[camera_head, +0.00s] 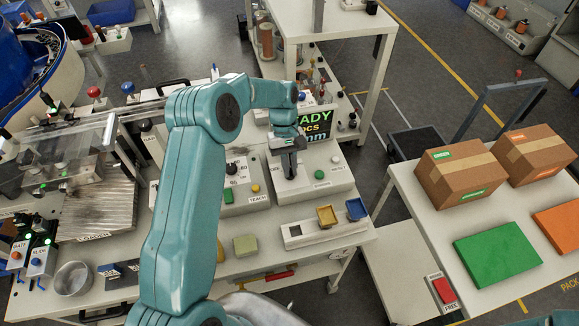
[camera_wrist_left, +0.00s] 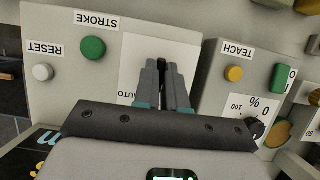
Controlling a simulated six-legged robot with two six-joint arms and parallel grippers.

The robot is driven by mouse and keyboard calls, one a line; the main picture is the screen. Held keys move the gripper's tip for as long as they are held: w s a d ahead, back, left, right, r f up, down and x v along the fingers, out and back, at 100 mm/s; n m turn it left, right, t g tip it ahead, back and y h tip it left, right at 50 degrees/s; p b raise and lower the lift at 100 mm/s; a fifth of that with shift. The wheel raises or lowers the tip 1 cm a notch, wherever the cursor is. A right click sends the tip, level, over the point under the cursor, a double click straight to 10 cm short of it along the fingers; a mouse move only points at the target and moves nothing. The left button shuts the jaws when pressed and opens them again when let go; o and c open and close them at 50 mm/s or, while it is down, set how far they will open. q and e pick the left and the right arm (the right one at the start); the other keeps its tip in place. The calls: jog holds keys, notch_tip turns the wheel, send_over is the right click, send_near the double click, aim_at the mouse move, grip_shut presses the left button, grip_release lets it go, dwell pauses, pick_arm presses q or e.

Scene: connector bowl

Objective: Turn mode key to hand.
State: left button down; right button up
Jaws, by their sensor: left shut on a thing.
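My left gripper (camera_head: 290,168) points down at the white control box (camera_head: 335,178) in the head view. In the left wrist view its two fingers (camera_wrist_left: 167,78) are close together around the dark mode key (camera_wrist_left: 167,88), mostly hidden between them. The key's white plate (camera_wrist_left: 130,75) shows beside the fingers, with the word AUTO partly covered by the gripper. The HAND marking is not visible, and I cannot read the key's angle. My right gripper is not in view.
On the same box are a green STROKE button (camera_wrist_left: 93,47) and a white RESET button (camera_wrist_left: 43,72). The neighbouring box has a yellow TEACH button (camera_wrist_left: 234,74) and a percent dial (camera_wrist_left: 252,128). A display reading READY (camera_head: 314,122) stands behind the gripper.

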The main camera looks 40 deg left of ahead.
pick_arm(q)
jog(key=shift+s+f, duration=0.15)
jog(key=c, duration=1.2)
grip_release()
jog(key=shift+w+a+r, duration=0.1)
jog(key=shift+w+r, duration=0.15)
jog(key=shift+r, duration=0.05)
jog(key=v, duration=1.5)
jog(key=shift+r+p, duration=0.3)
jog(key=shift+r, duration=0.05)
jog(key=shift+w+a, duration=0.1)
